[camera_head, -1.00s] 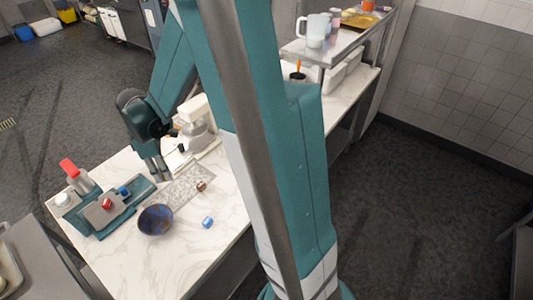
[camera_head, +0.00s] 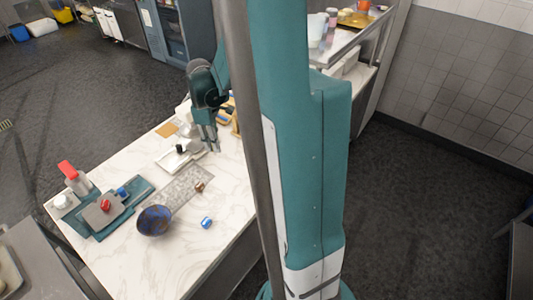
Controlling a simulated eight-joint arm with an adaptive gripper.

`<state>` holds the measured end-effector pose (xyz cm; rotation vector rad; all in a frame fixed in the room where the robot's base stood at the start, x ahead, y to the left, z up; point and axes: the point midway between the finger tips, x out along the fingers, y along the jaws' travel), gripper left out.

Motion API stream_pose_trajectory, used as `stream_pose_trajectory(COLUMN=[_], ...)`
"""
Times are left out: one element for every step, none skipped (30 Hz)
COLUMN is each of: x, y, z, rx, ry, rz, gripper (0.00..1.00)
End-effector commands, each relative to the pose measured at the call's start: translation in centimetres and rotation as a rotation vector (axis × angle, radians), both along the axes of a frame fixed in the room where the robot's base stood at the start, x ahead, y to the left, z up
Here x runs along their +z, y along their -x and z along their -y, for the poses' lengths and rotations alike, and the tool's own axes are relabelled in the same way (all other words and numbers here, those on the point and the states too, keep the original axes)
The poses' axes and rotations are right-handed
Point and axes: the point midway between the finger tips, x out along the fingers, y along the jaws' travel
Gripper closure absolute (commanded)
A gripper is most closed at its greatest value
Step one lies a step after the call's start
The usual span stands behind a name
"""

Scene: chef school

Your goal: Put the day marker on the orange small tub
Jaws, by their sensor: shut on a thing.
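My gripper (camera_head: 212,146) points down over the back right part of the marble counter, beside a white tray. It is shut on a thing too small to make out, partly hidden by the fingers. I cannot pick out the day marker for sure anywhere in view. An orange tub-like thing (camera_head: 364,5) stands on the steel shelf at the top right, well away from my gripper. I cannot tell for sure whether it is the orange small tub.
The white tray (camera_head: 172,160) carries a small black thing. A dark blue bowl (camera_head: 155,220), a blue item (camera_head: 207,222), a brown item (camera_head: 199,187) and a board (camera_head: 112,208) with red and blue items stand on the counter (camera_head: 120,260).

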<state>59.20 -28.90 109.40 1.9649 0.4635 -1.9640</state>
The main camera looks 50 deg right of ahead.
Motion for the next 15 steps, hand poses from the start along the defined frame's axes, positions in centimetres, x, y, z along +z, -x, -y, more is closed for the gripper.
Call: stream_pose_trajectory(x=[0.2, 0.2, 0.3, 0.4, 0.5, 0.5, 0.6, 0.7, 0.8, 0.8, 0.9, 1.0, 1.1, 1.1, 1.2], y=[0.6, 0.9, 1.4, 1.7, 2.0, 2.5, 2.8, 3.2, 3.7, 4.1, 4.5, 5.0, 5.4, 5.8, 6.3], z=[1.2, 1.7, 2.5, 3.1, 3.7, 4.4, 5.0, 5.6, 6.3, 6.9, 7.4, 8.1, 8.7, 9.2, 9.9], rx=[-0.027, -0.041, -0.06, -0.074, -0.088, -0.108, -0.123, -0.138, -0.156, -0.17, -0.185, -0.203, -0.218, -0.233, -0.252], ry=[0.0, 0.0, 0.0, 0.0, 0.0, 0.0, 0.0, 0.0, 0.0, 0.0, 0.0, 0.0, 0.0, 0.0, 0.0], rz=[0.0, 0.0, 0.0, 0.0, 0.0, 0.0, 0.0, 0.0, 0.0, 0.0, 0.0, 0.0, 0.0, 0.0, 0.0], gripper=[0.93, 0.93, 0.93, 0.93, 0.93, 0.93, 0.93, 0.93, 0.93, 0.93, 0.93, 0.93, 0.93, 0.93, 0.93])
